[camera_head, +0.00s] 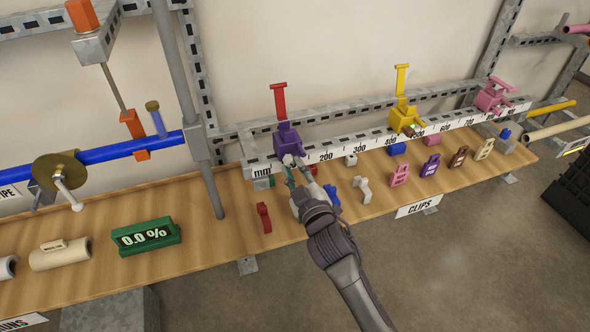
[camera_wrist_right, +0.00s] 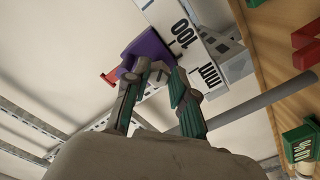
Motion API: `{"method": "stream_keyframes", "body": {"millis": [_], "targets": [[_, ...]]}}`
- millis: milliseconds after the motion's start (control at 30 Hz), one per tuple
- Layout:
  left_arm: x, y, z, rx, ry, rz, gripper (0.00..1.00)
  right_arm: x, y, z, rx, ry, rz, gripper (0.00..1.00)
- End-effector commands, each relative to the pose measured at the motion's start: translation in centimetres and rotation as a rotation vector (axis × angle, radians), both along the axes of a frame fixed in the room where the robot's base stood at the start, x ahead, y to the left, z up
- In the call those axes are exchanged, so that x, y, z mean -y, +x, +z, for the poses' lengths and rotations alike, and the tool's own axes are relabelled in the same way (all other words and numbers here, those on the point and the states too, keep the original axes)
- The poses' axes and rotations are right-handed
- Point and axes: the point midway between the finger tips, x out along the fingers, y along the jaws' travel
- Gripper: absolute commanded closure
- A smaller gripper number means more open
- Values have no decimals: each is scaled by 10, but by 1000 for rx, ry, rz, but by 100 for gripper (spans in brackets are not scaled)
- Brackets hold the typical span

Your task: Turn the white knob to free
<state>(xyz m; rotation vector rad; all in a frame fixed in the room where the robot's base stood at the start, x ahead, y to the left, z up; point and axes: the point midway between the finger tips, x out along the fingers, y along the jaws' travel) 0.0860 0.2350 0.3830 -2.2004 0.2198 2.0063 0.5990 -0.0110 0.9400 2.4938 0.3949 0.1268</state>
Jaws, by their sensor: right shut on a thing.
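A white-handled knob (camera_head: 68,191) sits on a brass disc (camera_head: 60,170) at the blue pipe on the left, with nothing touching it. My right gripper (camera_head: 291,162) is at the front of the purple slider (camera_head: 287,138) on the white millimetre ruler (camera_head: 345,144). In the right wrist view, the fingers (camera_wrist_right: 150,73) close at the lower edge of the purple slider (camera_wrist_right: 147,48), near the ruler's 100 mark. My left gripper is out of view.
Yellow (camera_head: 404,119) and pink (camera_head: 490,97) sliders sit farther right on the ruler. A grey post (camera_head: 190,110) rises between display and ruler.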

Motion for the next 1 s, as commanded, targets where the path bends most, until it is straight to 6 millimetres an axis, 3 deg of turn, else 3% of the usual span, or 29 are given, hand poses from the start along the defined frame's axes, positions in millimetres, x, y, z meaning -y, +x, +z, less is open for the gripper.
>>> {"method": "stream_keyframes", "body": {"millis": [33,67,200,600,1000], "targets": [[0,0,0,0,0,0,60,0,0,0,-1,0,1,100],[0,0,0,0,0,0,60,0,0,0,-1,1,1,73],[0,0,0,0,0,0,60,0,0,0,-1,1,1,50],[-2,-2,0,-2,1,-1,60,2,-4,0,0,1,0,50],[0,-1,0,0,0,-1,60,18,-59,-2,-4,1,1,50]]}}
